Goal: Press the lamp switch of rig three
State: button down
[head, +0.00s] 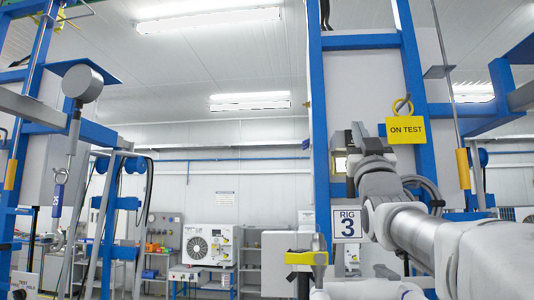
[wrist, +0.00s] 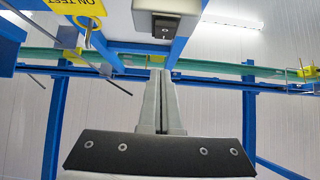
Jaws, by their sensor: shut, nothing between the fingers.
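The rig three sign (head: 347,224) hangs on a blue-framed panel right of centre in the head view. My gripper (head: 357,132) is in front of that panel, above the sign. A small switch housing with a yellowish edge (head: 340,164) shows just left of my gripper, partly hidden by it. In the wrist view my gripper (wrist: 161,76) is shut and empty, its fingers pressed together. A dark switch (wrist: 165,29) on a pale box shows just above the fingertips in that view. A gap seems to separate them; contact is not visible.
A yellow ON TEST tag (head: 405,130) hangs from a hook right of my gripper; it also shows in the wrist view (wrist: 84,8). A blue post (head: 321,120) stands close on the left. A yellow-handled part (head: 307,258) juts out below the sign.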

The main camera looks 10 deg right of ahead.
jog(key=s+r+b+v, duration=0.1)
jog(key=b+v, duration=0.2)
jog(key=v, duration=0.6)
jog(key=shift+s+a+b, duration=0.3)
jog(key=shift+s+b, duration=0.05)
jog(key=shift+s, duration=0.2)
jog(key=shift+f, duration=0.15)
